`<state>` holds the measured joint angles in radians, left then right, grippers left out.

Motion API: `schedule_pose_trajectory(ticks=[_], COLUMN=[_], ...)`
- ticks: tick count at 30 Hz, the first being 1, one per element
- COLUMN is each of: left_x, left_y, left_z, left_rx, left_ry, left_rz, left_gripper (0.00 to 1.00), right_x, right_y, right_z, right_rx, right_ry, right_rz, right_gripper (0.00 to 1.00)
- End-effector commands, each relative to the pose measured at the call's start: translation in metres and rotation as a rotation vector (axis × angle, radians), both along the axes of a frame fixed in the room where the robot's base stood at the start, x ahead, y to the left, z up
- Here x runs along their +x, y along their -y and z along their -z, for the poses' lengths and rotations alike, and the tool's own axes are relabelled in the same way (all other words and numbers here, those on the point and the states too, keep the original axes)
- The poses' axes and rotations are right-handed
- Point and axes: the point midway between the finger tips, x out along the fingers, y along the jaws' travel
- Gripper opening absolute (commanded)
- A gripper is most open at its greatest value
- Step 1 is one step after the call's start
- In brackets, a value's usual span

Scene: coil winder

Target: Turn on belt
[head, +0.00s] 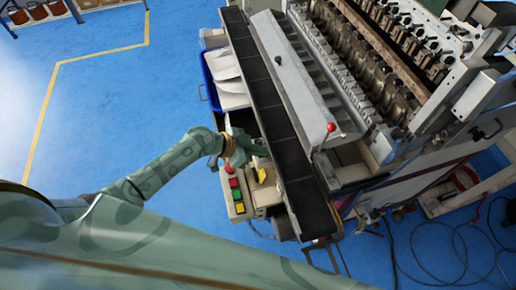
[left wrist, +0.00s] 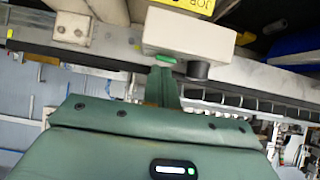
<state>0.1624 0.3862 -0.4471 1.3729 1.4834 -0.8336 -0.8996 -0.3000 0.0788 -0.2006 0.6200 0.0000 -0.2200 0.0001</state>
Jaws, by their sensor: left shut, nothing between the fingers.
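The dark conveyor belt (head: 272,110) runs along the near side of the coil winder. My left gripper (head: 248,153) is beside the belt's left edge, its jaws shut and empty. In the left wrist view the shut fingers (left wrist: 162,88) point at a small white box (left wrist: 190,36). The box bears a green button (left wrist: 166,58) and a black knob (left wrist: 198,70). The fingertips are right at the green button; I cannot tell whether they touch it. A yellow label (left wrist: 192,5) sits above the box. My right gripper is not in view.
A control panel with red, green (head: 236,195) and yellow buttons stands just below my left gripper. A blue bin (head: 209,83) with white sheets is beside the belt. A red-knobbed lever (head: 330,128) rises from the machine.

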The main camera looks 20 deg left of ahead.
Motion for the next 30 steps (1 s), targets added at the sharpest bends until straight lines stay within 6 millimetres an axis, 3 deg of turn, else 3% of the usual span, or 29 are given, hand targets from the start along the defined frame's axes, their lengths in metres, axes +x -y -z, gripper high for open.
schedule_pose_trajectory(ticks=[30], left_x=[0.008], left_y=[0.015], left_z=[-0.011], left_rx=[-0.005], left_ry=[0.0], left_rz=[0.0], left_gripper=[0.0], right_x=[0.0], right_y=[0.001], right_z=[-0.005], right_rx=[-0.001], right_ry=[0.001], right_rz=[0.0], right_gripper=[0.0])
